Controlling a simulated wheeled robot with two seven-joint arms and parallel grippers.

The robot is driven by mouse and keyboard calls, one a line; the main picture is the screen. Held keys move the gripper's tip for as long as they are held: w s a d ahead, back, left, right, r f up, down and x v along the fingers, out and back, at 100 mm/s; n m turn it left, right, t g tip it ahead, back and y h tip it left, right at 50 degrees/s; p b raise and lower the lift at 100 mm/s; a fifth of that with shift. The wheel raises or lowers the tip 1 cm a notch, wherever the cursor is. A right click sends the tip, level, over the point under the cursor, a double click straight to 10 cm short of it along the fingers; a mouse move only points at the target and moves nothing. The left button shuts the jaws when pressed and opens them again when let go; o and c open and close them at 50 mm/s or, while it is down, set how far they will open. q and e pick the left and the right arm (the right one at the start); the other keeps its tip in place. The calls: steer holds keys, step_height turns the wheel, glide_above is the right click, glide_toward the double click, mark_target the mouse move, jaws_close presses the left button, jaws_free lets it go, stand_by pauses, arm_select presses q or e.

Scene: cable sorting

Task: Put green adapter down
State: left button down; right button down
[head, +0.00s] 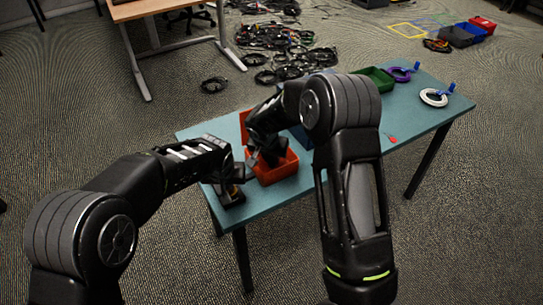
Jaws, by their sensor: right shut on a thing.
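My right gripper (268,152) points down over the red-orange bin (287,171) at the left part of the teal table (300,190). It is shut, but its fingertips and what they hold are small, dark and partly hidden. No green adapter shows clearly. My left gripper (236,177) is just left of the bin, low over the table, next to a black object (229,194). I cannot tell whether its jaws are open or whether it touches that object.
A green bin (376,79), a purple cable coil (401,76) and a white cable coil (434,98) are at the table's right. A small red item (391,138) lies near the front edge. Cables (275,45) cover the floor behind.

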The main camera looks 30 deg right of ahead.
arm_select(q)
steer(key=shift+f, duration=0.1)
arm_select(e)
steer(key=shift+f, duration=0.15)
steer(key=c, duration=1.3)
jaws_free()
steer(key=shift+r, duration=0.45)
steer(key=v, duration=1.2)
steer(key=shift+r, duration=0.1)
steer(key=shift+r, duration=5.9)
